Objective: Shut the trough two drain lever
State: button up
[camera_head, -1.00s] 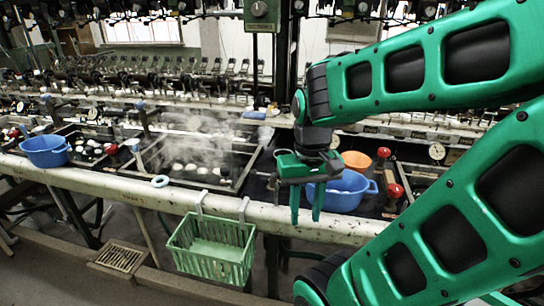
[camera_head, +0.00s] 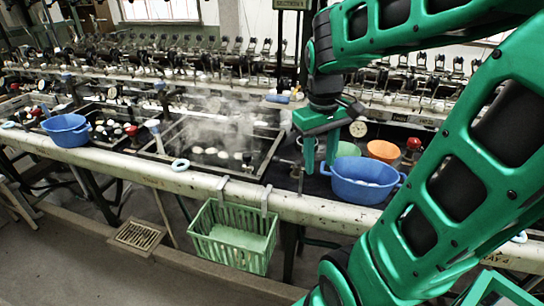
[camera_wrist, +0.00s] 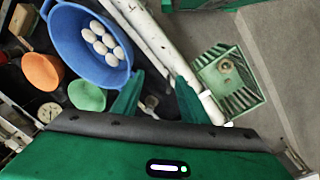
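My gripper (camera_head: 320,165) points down over the dark work surface, left of the right-hand blue basin. Its two green fingers are apart, with nothing held between them, also in the wrist view (camera_wrist: 158,92). A small metal fitting (camera_wrist: 150,103) shows between the fingers in the wrist view. A thin metal bar (camera_head: 286,161) lies just left of the fingers in the head view. I cannot tell whether either is the trough two drain lever, or its position. A steaming dark trough (camera_head: 215,147) with white cocoons lies to the left.
The right blue basin (camera_head: 362,190) holds white cocoons and also shows in the wrist view (camera_wrist: 78,55). Behind it are an orange bowl (camera_head: 382,151) and a green bowl (camera_wrist: 86,95). A green crate (camera_head: 235,250) hangs from the pale front rail (camera_head: 150,174). A round gauge (camera_head: 358,129) stands behind.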

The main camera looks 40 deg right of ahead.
aim_at(276, 157)
jog(key=w+a+r+n, duration=0.15)
jog(key=w+n, duration=0.55)
jog(key=w, duration=1)
jog(key=shift+t+h, duration=0.4)
jog(key=f, duration=0.3)
jog(key=w+d+f, duration=0.1)
jog(key=f, duration=0.7)
jog(key=shift+w+d, duration=0.2)
jog(key=shift+d, duration=0.1)
